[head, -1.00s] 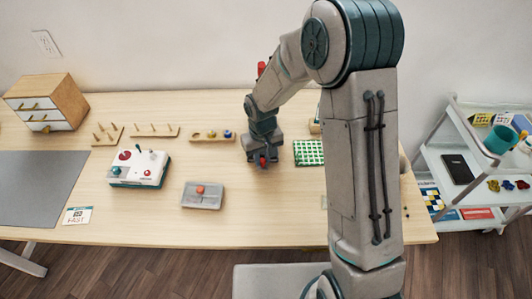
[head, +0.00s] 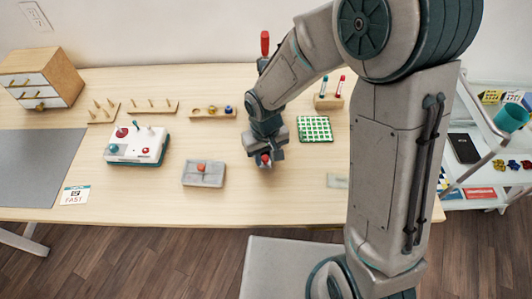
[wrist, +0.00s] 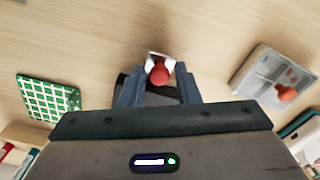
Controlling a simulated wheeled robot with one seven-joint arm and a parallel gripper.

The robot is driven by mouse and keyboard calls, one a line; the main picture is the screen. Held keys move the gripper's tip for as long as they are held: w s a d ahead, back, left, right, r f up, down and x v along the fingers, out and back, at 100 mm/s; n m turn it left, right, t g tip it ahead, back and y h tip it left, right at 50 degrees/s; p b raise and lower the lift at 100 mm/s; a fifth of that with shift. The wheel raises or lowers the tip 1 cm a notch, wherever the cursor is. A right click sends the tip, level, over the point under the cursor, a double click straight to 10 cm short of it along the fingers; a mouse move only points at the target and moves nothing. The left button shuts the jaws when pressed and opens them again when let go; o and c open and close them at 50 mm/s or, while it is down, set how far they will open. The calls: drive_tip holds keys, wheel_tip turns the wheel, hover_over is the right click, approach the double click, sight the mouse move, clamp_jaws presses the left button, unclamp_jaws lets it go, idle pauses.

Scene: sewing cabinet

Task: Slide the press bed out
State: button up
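The press is mostly hidden behind my arm in the head view; an upright red handle (head: 265,43), perhaps its lever, shows above the arm. My gripper (head: 265,160) is low over the table, pointing down. In the wrist view a round red knob (wrist: 160,73) sits between the tips of my gripper (wrist: 159,66), with pale pads against both sides. The gripper looks shut on this knob, which seems to be the press bed's. A dark surface (wrist: 150,97) shows behind the knob, between the fingers. How far the bed is out is hidden.
A green checked mat (head: 315,129) and a holder with two tubes (head: 328,101) are to the right. A white control box (head: 138,148) is farther left. Table in front of the gripper is clear.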

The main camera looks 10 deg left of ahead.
wheel_tip(320, 180, up, 14)
drive_tip(key=shift+p, duration=0.3)
drive_tip(key=shift+f, duration=0.1)
idle(0.6)
drive_tip(key=s+d+r+m+t, duration=0.1)
drive_tip(key=s+d+m, duration=0.1)
drive_tip(key=d, duration=0.4)
drive_tip(key=s+d+r+m+t, duration=0.1)
drive_tip(key=s+d+r+m, duration=0.1)
drive_tip(key=d, duration=0.5)
drive_tip(key=s+d+r+m, duration=0.2)
drive_tip(key=s+d, duration=0.2)
drive_tip(key=d, duration=0.3)
drive_tip(key=shift+s+d+r+t, duration=0.2)
drive_tip(key=shift+s+d+t, duration=0.05)
drive_tip(key=shift+s+t, duration=0.15)
